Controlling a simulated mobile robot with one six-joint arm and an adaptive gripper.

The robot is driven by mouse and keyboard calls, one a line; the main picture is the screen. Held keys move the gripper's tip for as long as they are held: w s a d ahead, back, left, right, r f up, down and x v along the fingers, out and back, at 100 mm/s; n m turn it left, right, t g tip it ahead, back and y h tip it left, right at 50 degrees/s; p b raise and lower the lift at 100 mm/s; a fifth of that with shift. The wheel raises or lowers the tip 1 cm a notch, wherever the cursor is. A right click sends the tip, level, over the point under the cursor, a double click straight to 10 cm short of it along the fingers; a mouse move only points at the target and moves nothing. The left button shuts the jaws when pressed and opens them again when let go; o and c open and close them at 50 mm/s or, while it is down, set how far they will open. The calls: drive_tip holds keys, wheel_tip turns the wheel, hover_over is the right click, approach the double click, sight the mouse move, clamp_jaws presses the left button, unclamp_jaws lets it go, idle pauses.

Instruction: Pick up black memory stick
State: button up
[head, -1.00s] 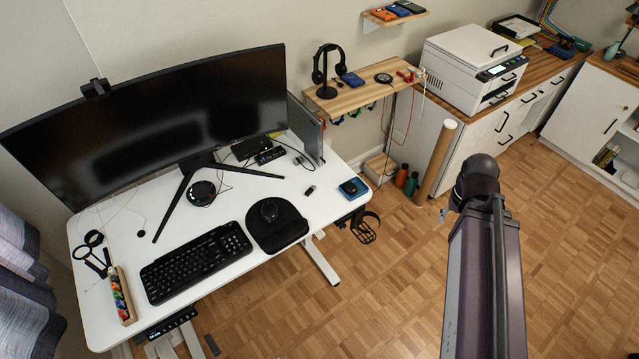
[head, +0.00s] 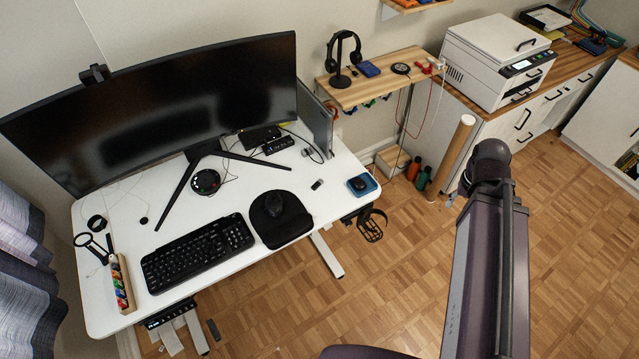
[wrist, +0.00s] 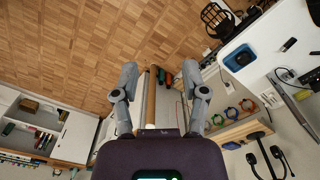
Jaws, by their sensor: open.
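The black memory stick (head: 317,184) lies on the white standing desk (head: 330,205), right of the mouse mat and left of a blue tray. In the wrist view a small dark piece that looks like the stick (wrist: 288,44) lies on the white desk at the upper right. My gripper (wrist: 158,80) is open and empty in the wrist view, with its two grey fingers apart. It is away from the desk, with the floor and a cardboard tube beyond it. In the head view my arm shows at the right, and the fingers are not visible there.
The blue tray (head: 362,184) sits at the desk's right corner. The mouse (head: 275,203) rests on its mat, beside the keyboard (head: 198,252). The monitor (head: 160,105) stands behind. A wooden shelf with headphones (head: 343,58) and the cardboard tube (head: 452,155) stand right of the desk.

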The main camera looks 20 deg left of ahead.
drive_tip(key=shift+o, duration=0.9)
drive_tip(key=shift+a, duration=0.15)
drive_tip(key=w+a+f+n+t+h+b, duration=0.3)
drive_tip(key=w+a+f+n+b, duration=0.2)
drive_tip(key=a+f+n+b, duration=0.5)
drive_tip(key=w+a+f+n+t+h+b, duration=0.2)
drive_tip(key=w+a+f+n+b, duration=0.2)
drive_tip(key=a+f+n+b, duration=0.6)
drive_tip(key=s+a+f+n+t+b, duration=0.1)
drive_tip(key=a+f+n+t+b, duration=0.1)
drive_tip(key=a+b, duration=0.4)
drive_tip(key=s+a+f+n+t+b, duration=0.2)
drive_tip(key=a+n+b, duration=0.3)
drive_tip(key=a, duration=0.8)
drive_tip(key=s+a+f+n+t+b, duration=0.1)
drive_tip(key=a+f+n+t+b, duration=0.1)
drive_tip(key=a+b, duration=0.4)
drive_tip(key=shift+s+a+f+n+t+b, duration=0.15)
drive_tip(key=shift+a+n+t, duration=0.1)
drive_tip(key=shift+a+n, duration=0.25)
drive_tip(key=shift+a+f+n+t+b, duration=0.1)
drive_tip(key=shift+a+n+t, duration=0.2)
drive_tip(key=shift+a, duration=0.45)
drive_tip(key=shift+s+a+f+n+t+b, duration=0.15)
drive_tip(key=shift+a+n+t, duration=0.1)
drive_tip(key=shift+a+n, duration=0.25)
drive_tip(key=shift+s+a+r, duration=0.15)
drive_tip(key=shift+s+a, duration=0.05)
drive_tip(key=shift+a, duration=0.35)
drive_tip(key=shift+w, duration=0.15)
